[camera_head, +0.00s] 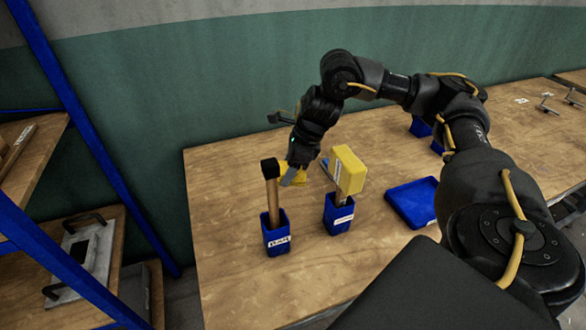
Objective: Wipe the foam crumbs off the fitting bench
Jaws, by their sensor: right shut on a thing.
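The fitting bench (240,180) is a wooden top along the green wall. My right gripper (289,178) is low over its left part, behind the two blue holders. It is shut on a small yellow thing (292,168), perhaps a sponge or cloth, mostly hidden by the fingers and a black mallet head. I cannot tell whether the yellow thing touches the bench top. I cannot make out any foam crumbs. My left gripper is not in view.
A black-headed mallet (270,170) stands in a blue holder (276,236). A yellow-headed tool (347,169) stands in another blue holder (338,215). A blue tray (412,202) lies right of them. Blue shelving (75,110) is at left. The bench's front left is clear.

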